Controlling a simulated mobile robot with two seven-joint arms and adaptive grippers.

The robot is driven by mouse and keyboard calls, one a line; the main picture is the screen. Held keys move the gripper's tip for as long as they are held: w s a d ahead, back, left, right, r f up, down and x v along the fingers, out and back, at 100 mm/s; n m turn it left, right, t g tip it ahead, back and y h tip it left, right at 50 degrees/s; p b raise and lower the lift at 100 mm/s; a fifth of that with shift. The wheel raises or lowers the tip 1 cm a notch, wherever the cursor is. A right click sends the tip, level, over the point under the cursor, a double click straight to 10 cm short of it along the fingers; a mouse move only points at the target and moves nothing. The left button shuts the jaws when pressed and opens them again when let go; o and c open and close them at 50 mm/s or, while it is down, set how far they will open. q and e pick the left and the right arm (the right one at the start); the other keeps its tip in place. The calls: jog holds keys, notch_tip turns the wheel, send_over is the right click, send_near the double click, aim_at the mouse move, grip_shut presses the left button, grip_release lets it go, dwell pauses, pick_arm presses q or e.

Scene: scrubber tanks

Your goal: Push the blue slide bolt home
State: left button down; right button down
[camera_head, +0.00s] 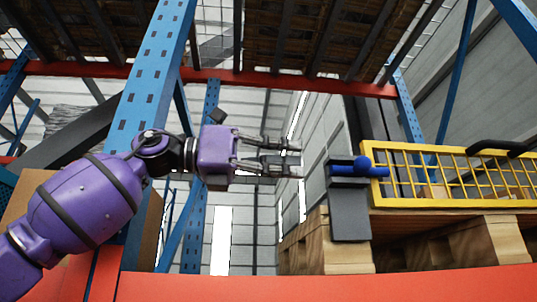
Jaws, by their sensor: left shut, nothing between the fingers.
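The blue slide bolt (346,171) lies level across the top of a dark grey post (350,218), right of centre. Its round blue knob stands up from the rod. The right end of the rod reaches the left edge of the yellow mesh gate (382,190); I cannot tell whether it enters the frame. My left gripper (298,159) is purple with dark fingers pointing right. It is shut and empty, to the left of the bolt with a visible gap between them. My right gripper is not in view.
Wooden pallets (465,243) stand behind the orange front beam (400,288). A perforated blue upright (152,85) rises behind my left arm. A second orange beam (300,82) crosses overhead. A black handle (497,147) tops the gate.

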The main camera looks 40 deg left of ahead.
pick_arm(q)
jog(key=v, duration=0.3)
jog(key=shift+s, duration=0.1)
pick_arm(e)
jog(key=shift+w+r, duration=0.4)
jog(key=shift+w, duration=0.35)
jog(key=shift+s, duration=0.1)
